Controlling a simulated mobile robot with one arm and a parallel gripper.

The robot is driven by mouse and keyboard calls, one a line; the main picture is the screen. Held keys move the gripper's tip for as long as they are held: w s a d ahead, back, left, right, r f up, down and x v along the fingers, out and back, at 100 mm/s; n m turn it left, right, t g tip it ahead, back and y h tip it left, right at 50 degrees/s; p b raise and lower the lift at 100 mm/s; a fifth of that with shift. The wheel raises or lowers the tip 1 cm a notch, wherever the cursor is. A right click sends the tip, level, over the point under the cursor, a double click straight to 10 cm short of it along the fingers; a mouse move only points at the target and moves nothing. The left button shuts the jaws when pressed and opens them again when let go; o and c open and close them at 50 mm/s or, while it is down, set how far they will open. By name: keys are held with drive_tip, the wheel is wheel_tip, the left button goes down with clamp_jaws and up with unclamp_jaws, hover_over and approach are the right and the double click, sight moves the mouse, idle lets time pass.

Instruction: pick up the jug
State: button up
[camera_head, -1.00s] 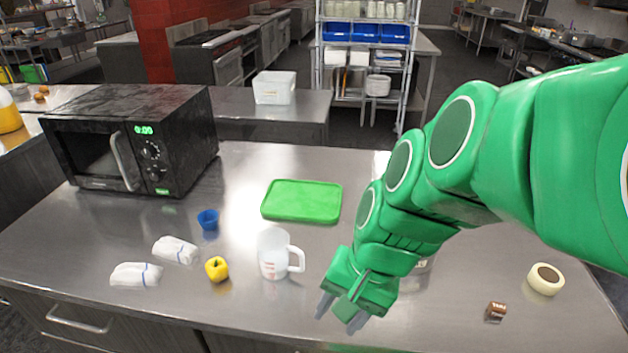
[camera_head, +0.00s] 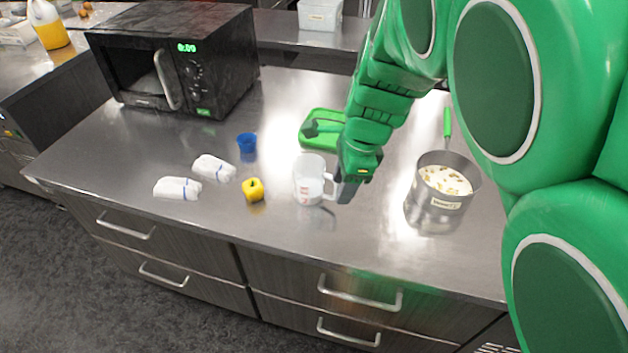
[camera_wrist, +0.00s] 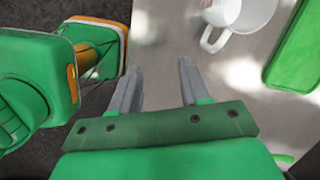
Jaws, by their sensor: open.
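The jug (camera_head: 309,181) is a clear white measuring jug with red markings, standing upright near the front of the steel counter. Its handle faces right, towards my gripper. My gripper (camera_head: 342,192) is beside the handle in the head view, fingers pointing down, and partly overlaps it there. In the wrist view my gripper (camera_wrist: 159,68) is open with nothing between its fingers. The jug (camera_wrist: 243,12) lies ahead and right of the fingers there, cut off by the top edge. Its handle shows apart from the fingertips.
A steel pot (camera_head: 436,210) with pale contents stands right of my gripper. A yellow pepper-like item (camera_head: 253,189), a blue cup (camera_head: 246,143) and two white folded cloths (camera_head: 213,168) are left of the jug. A green tray (camera_head: 310,140) lies behind; a microwave (camera_head: 175,60) is back left.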

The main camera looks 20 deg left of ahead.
sight(336, 194)
drive_tip(key=shift+w+a+f+m+h, duration=0.45)
drive_tip(key=shift+w+f+m, duration=1.1)
drive_tip(key=shift+f, duration=0.8)
drive_tip(key=shift+w+a+f+m+h, duration=0.3)
drive_tip(key=shift+w+a+f+m, duration=0.25)
drive_tip(key=shift+w+f+m, duration=1.4)
drive_tip(key=shift+w+a+f+m+h, duration=0.45)
drive_tip(key=shift+w+f+m, duration=0.7)
drive_tip(key=shift+f, duration=1.55)
drive_tip(key=shift+s, duration=0.2)
drive_tip(key=shift+c, duration=0.3)
clamp_jaws()
